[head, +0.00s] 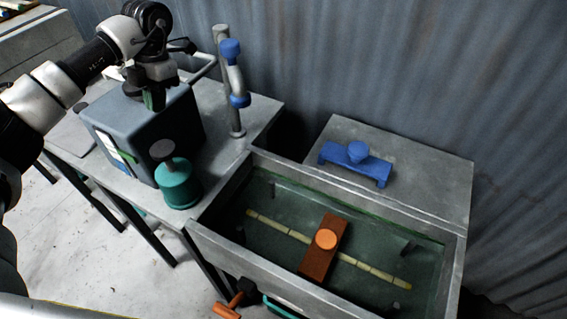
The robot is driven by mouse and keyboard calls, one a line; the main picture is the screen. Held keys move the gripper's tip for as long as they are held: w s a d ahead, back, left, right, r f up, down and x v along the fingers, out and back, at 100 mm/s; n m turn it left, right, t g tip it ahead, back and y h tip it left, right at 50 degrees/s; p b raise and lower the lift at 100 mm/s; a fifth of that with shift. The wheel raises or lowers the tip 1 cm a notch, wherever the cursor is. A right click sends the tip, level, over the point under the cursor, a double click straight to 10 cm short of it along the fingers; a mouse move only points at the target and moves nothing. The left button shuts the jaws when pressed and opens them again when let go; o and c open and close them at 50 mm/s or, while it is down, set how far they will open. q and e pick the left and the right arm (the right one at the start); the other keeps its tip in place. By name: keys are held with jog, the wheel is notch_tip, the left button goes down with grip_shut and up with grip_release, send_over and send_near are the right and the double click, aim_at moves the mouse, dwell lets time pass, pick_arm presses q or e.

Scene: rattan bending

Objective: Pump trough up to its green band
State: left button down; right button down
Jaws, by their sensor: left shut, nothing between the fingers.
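The grey metal trough (452,270) stands at the lower right and holds greenish, clear liquid (270,250). A thin green band (312,191) runs along its far inner wall, near the top. I cannot tell exactly how the liquid surface lies against it. My left gripper (154,103) is shut and empty, at the top of a blue-grey box (165,132) on the bench. I cannot tell whether it touches the box. A grey post with a blue-jointed pipe (235,80) stands behind the box. Which part is the pump is not clear. My right gripper is not in view.
A jointed cane (375,271) lies in the trough under an orange block with a knob (325,241). A teal canister (177,187) stands on the bench by the trough. A blue bracket (356,163) sits on a grey surface behind. An orange handle (229,309) projects low in front.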

pick_arm(q)
notch_tip(320, 180, up, 5)
jog(key=b, duration=0.4)
jog(key=shift+s+r, duration=0.15)
jog(key=shift+d+b, duration=0.1)
jog(key=shift+b, duration=0.2)
send_over(160, 149)
jog(key=w, duration=0.1)
jog(key=f, duration=0.7)
jog(key=shift+d+f+b, duration=0.3)
jog(key=shift+f+b, duration=0.05)
jog(key=shift+f, duration=0.05)
jog(key=x, duration=0.1)
jog(key=p+x, duration=0.1)
jog(key=x, duration=0.1)
jog(key=p+x, duration=0.1)
jog(key=shift+w+d+f, duration=0.15)
jog(key=shift+w+f, duration=0.1)
jog(key=shift+f, duration=0.8)
